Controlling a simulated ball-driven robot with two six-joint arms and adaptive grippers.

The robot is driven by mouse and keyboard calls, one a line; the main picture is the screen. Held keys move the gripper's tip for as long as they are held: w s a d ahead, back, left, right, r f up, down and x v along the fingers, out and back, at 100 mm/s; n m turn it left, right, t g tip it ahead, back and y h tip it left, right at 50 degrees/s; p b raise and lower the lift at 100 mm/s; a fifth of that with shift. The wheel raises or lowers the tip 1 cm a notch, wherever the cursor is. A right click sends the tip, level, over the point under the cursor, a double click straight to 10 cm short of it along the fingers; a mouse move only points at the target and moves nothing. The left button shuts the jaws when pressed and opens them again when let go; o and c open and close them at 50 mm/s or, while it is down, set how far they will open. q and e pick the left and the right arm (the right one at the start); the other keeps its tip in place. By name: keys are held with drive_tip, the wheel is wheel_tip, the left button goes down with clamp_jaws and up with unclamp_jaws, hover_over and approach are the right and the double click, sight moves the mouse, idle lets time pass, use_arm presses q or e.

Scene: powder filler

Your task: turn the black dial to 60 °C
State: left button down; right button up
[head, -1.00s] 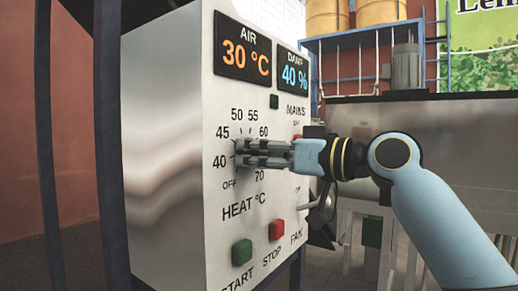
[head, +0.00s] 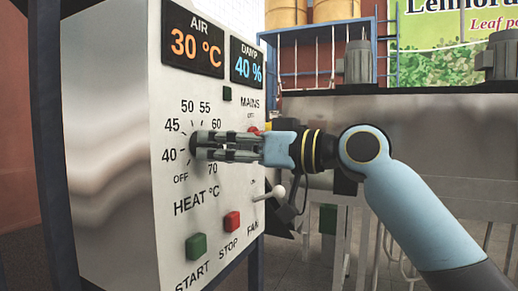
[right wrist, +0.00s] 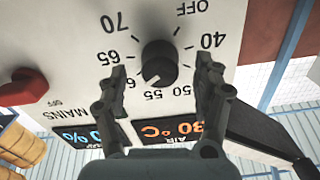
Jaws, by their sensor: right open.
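The black dial (right wrist: 158,62) is on the white panel, inside a ring of numbers with 55 and 60 at the lower side of the right wrist view. A pale mark on the dial faces lower-left there, around the gap between 55 and 60. My right gripper (right wrist: 161,68) is open, with one finger on each side of the dial; I see gaps between fingers and dial. In the head view, my right gripper (head: 197,146) reaches the dial from the right and its fingers largely hide it. My left gripper is not in view.
The air display (head: 195,42) reads 30 °C and the damp display (head: 246,64) reads 40 %. A red mains knob (right wrist: 24,86) is near my right gripper. Below are a fan lever (head: 270,193), a green start button (head: 196,246) and a red stop button (head: 232,221).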

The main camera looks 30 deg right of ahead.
drive_tip(key=v, duration=0.9)
idle(0.3)
